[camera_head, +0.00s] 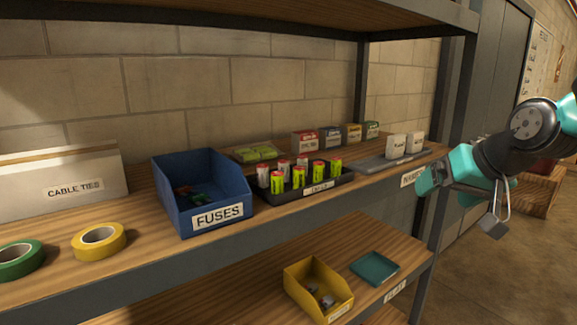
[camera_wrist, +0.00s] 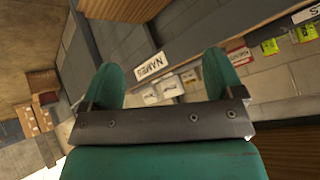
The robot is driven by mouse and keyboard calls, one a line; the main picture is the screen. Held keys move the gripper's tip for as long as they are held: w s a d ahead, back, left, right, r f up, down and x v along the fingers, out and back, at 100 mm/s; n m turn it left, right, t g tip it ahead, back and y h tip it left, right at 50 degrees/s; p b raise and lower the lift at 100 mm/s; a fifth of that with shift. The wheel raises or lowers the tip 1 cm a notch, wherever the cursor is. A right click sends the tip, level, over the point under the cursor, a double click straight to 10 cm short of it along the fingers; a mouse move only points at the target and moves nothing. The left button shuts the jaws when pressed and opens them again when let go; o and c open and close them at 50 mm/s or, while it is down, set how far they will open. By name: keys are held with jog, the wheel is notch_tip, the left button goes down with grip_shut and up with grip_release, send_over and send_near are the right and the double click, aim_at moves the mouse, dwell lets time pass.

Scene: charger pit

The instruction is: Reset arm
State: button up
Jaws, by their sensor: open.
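My gripper (camera_head: 427,180) is at the right in the head view, in front of the right end of the upper shelf and its post. It is teal and dark grey. In the wrist view my gripper (camera_wrist: 165,75) shows two teal fingers spread wide apart with nothing between them. The shelf edge with a NAMES label (camera_wrist: 150,66) shows beyond the gap. The gripper appears apart from the shelf and everything on it.
The upper shelf holds a blue FUSES bin (camera_head: 200,190), a black battery tray (camera_head: 310,187), a grey tray (camera_head: 385,163) with two white items, and tape rolls (camera_head: 98,240).

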jog(key=s+f+n+g+h, duration=0.1)
jog(key=s+f+g+h, duration=0.3)
jog(key=s+f, duration=1.05)
jog(key=s+a+r+n+g+y+b, duration=0.2)
jog(key=s+a+r+n+y, duration=0.3)
jog(key=s+a, duration=0.5)
jog(key=a+r+n+g, duration=0.1)
jog(key=a, duration=0.1)
jog(key=shift+s+a+n+g, duration=0.25)
jog(key=shift+a+n+g, duration=0.15)
jog(key=shift+w, duration=0.1)
